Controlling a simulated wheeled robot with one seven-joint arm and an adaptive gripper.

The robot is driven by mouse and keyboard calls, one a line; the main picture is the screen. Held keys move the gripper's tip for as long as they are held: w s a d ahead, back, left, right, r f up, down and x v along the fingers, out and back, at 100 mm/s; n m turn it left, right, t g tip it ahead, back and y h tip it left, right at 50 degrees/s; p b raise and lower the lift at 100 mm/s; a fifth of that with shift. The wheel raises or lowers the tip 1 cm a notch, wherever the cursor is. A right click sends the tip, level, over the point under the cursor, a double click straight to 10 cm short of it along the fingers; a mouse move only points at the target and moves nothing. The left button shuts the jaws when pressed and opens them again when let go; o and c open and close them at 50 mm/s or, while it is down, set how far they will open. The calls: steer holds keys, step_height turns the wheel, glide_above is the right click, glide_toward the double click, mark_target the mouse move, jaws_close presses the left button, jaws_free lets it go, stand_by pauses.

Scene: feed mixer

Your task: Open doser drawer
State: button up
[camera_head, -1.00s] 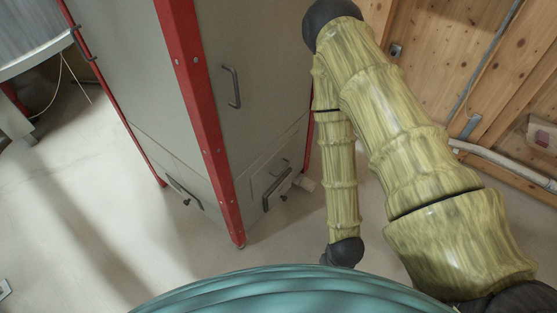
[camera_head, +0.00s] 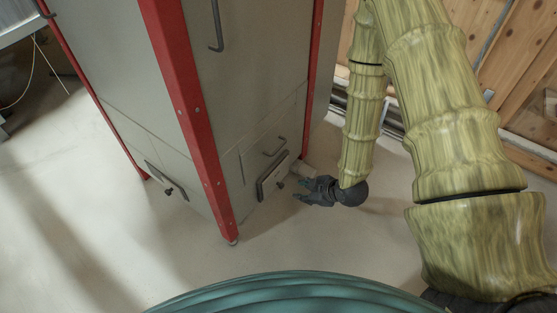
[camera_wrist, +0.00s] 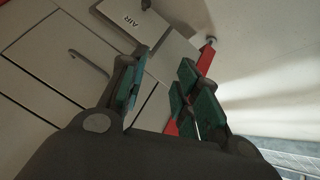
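The grey feed mixer cabinet has a low rectangular drawer-like panel (camera_head: 250,165) on its right face, with a thin dark bar handle (camera_head: 274,147). It looks closed. The wrist view shows the panel (camera_wrist: 40,65) at left with its bent handle (camera_wrist: 88,61). A plate marked AIR (camera_wrist: 133,17) is above it there. I cannot tell for certain which front is the doser drawer. My gripper (camera_head: 300,191) is low, to the right of this face and apart from it. In the wrist view its fingers (camera_wrist: 165,92) are spread with nothing between them.
A dark-edged flap with a knob (camera_head: 271,179) sticks out below the handle. A red corner post (camera_head: 190,125) stands left of the panel. The left face has another low flap (camera_head: 166,181). The floor in front is clear.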

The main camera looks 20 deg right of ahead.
steer(key=w+d+f+n+t+y+b, duration=0.1)
steer(key=w+f+n+t+y+b, duration=0.1)
steer(key=w+n+b, duration=0.4)
steer(key=n+t+y+b, duration=0.35)
steer(key=n+b, duration=0.45)
steer(key=b, duration=0.6)
glide_toward(279, 148)
steer(key=shift+g, duration=0.35)
steer(key=shift+b+x, duration=2.4)
steer(key=shift+x, duration=2.75)
steer(key=shift+d, duration=0.1)
jaws_close()
